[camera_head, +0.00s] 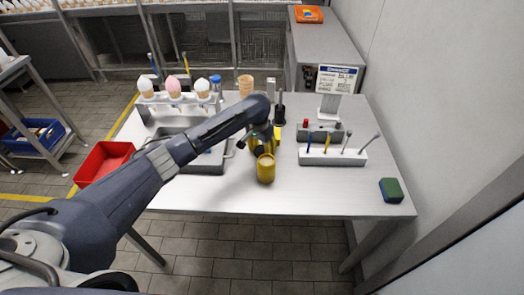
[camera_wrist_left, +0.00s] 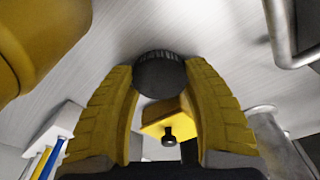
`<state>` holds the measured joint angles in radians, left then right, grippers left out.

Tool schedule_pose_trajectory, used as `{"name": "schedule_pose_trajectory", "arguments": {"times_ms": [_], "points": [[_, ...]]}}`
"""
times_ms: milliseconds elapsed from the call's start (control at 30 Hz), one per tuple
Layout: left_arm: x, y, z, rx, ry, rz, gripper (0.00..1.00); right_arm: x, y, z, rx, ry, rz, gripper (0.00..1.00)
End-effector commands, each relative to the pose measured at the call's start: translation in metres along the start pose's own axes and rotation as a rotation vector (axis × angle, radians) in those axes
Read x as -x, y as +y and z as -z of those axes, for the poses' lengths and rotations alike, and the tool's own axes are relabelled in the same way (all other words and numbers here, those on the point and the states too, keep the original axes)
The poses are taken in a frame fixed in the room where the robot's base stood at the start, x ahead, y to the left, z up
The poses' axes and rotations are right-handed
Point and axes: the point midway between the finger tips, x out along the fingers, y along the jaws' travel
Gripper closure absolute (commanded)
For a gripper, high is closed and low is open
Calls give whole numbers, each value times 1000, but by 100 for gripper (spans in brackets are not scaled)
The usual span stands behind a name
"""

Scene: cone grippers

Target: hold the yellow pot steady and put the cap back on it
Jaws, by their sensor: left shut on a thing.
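The yellow pot (camera_head: 265,170) stands upright on the table, just in front of my left gripper (camera_head: 259,144). Its side also fills the upper left corner of the left wrist view (camera_wrist_left: 38,42). In that view my left gripper (camera_wrist_left: 161,74) is shut on a round black cap (camera_wrist_left: 160,75) with a ridged edge, held between the yellow fingertips. The cap is apart from the pot, off to its side. In the head view my arm and gripper hide most of the cap. My right gripper is not in view.
A white holder (camera_head: 333,156) with several tools stands right of the pot. A metal tray (camera_head: 203,165), a red bin (camera_head: 103,162) and a cone stand (camera_head: 180,99) are to the left. A green and blue sponge (camera_head: 391,190) lies front right. The front table area is clear.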

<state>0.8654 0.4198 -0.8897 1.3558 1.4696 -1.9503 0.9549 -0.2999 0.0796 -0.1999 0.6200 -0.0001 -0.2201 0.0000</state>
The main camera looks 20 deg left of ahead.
Motion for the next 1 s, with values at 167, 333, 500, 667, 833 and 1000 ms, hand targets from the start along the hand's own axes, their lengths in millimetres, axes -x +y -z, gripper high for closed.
{"name": "schedule_pose_trajectory", "arguments": {"times_ms": [167,333,500,667,833,1000], "points": [[12,0,2,-1,3,0,58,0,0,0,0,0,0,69],[34,-1,5,-1,4,3,58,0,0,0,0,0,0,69],[66,-1,9,-2,5,2,58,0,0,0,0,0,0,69],[101,-1,14,-2,6,3,58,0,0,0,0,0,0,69],[139,-1,18,-1,5,3,58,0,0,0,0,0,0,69],[166,-1,21,-1,3,3,58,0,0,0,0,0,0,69]]}}
